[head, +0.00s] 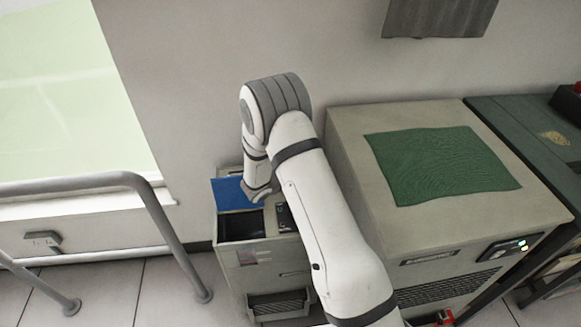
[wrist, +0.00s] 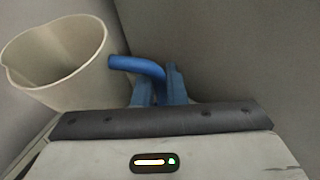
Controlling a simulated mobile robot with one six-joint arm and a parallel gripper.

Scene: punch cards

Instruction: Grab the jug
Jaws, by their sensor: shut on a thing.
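In the wrist view the jug (wrist: 62,66) is a cream, open-topped vessel at the left, with its mouth facing up and a blue curved handle (wrist: 135,65) on its right side. My gripper (wrist: 160,86), with blue fingers, is shut on this handle. The jug looks empty as far as its inside shows. Its lower part is hidden behind my wrist. In the head view my arm reaches over a small beige cabinet; I cannot make out the jug or the fingertips there.
The small beige cabinet (head: 255,258) has a blue panel (head: 238,195) and a dark open bin on top. A larger machine (head: 350,125) with a green cloth (head: 440,165) stands close on the right. A grey rail (head: 165,225) stands at the left, with floor between.

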